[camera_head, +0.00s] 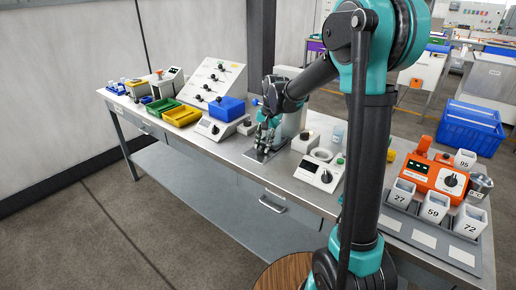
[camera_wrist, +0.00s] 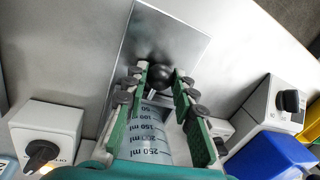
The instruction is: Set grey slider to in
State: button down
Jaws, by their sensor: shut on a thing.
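A black ball knob (camera_wrist: 161,77) shows in the wrist view, above a flat grey metal plate (camera_wrist: 185,32). My gripper (camera_wrist: 160,72) has its green fingers on both sides of the knob and is shut on it. Between the fingers, nearer the camera, is a pale surface with a printed millilitre scale (camera_wrist: 150,135); I cannot tell what it belongs to. In the head view my gripper (camera_head: 266,143) points down just above the plate (camera_head: 261,155) on the bench. The knob is hidden there, and the slider's position along its travel cannot be read.
A white device (camera_head: 320,174) with a dial stands to the right. An orange device (camera_head: 435,176) and numbered containers are farther right.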

jog(key=c, duration=1.2)
grip_release()
